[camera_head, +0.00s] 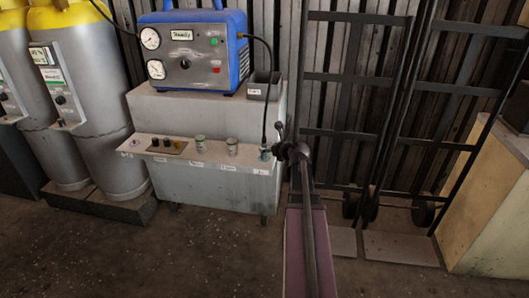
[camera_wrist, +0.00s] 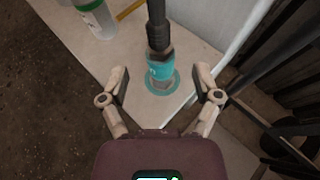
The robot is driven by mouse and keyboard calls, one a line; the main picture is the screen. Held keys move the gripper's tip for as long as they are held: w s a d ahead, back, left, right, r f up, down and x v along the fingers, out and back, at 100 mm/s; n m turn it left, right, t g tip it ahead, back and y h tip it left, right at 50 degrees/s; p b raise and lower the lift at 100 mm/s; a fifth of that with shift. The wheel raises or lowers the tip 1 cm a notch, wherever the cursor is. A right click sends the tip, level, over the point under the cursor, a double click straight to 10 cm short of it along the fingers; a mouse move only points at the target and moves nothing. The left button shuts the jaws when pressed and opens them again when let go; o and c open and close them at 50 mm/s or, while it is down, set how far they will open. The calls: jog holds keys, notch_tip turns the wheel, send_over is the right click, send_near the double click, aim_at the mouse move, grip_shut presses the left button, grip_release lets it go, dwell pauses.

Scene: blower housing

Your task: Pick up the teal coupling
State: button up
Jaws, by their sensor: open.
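The teal coupling (camera_wrist: 159,72) stands on the pale shelf in the wrist view, with a black hose end (camera_wrist: 157,30) joined to its top and a teal ring around its base. It also shows small at the right end of the shelf in the head view (camera_head: 265,152). My gripper (camera_wrist: 161,72) is open, with one finger on each side of the coupling and visible gaps on both sides. In the head view my gripper (camera_head: 281,142) is just right of the coupling, and its fingers are hard to make out.
The shelf (camera_head: 225,163) also bears several small fittings and a knob panel (camera_head: 167,145). A white-and-green canister (camera_wrist: 96,17) stands left of the coupling. A blue machine (camera_head: 195,50) sits above. Dark hand trucks (camera_head: 350,130) stand to the right; bare floor lies in front.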

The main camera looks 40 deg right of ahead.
aim_at(266, 146)
jog(key=shift+b+x, duration=0.55)
jog(key=shift+x, duration=1.4)
jog(key=shift+r, duration=0.1)
grip_shut()
